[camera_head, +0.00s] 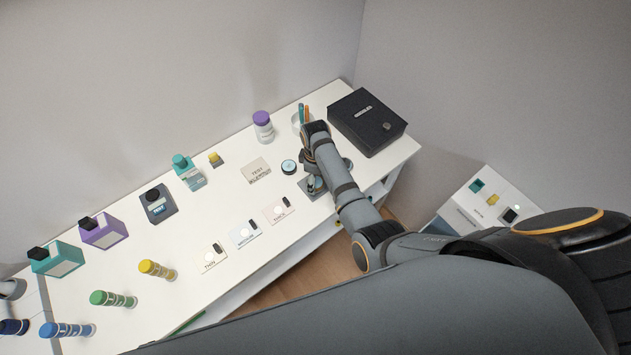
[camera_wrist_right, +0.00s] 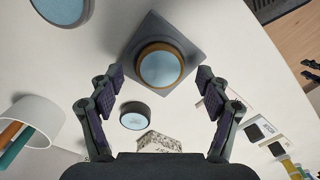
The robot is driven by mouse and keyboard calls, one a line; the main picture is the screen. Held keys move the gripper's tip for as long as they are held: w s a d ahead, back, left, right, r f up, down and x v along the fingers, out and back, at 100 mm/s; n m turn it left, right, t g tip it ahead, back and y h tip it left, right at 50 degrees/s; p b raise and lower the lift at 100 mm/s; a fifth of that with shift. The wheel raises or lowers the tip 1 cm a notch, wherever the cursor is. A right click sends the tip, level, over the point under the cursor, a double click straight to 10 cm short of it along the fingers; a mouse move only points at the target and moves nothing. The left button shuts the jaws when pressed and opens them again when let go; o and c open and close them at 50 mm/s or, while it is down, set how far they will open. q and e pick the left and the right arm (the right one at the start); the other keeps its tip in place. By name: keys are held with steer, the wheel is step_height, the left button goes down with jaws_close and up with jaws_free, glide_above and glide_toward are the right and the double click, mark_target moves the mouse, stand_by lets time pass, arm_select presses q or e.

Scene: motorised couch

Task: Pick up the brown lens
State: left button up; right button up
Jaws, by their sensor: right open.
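The brown lens (camera_wrist_right: 160,67) has a brown-gold ring around pale blue glass. It sits on a dark grey square base (camera_wrist_right: 190,50), which also shows in the head view (camera_head: 312,188). My right gripper (camera_head: 314,172) is over this base in the head view and hides most of the lens there. In the right wrist view, my right gripper (camera_wrist_right: 160,82) is open, with one finger on each side of the lens's lower part. Nothing is held between the fingers. My left gripper does not clearly show.
A black-rimmed lens (camera_wrist_right: 134,116) lies beside the base, near a TEST card (camera_head: 257,170). A larger dark-rimmed lens (camera_wrist_right: 62,8) lies on the other side. A pen cup (camera_wrist_right: 38,118) and black box (camera_head: 367,122) stand nearby. Cards (camera_head: 279,209) line the table's front edge.

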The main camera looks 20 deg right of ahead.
steer(key=shift+f, duration=0.6)
steer(key=shift+c, duration=0.5)
steer(key=c, duration=1.2)
steer(key=shift+r, duration=0.1)
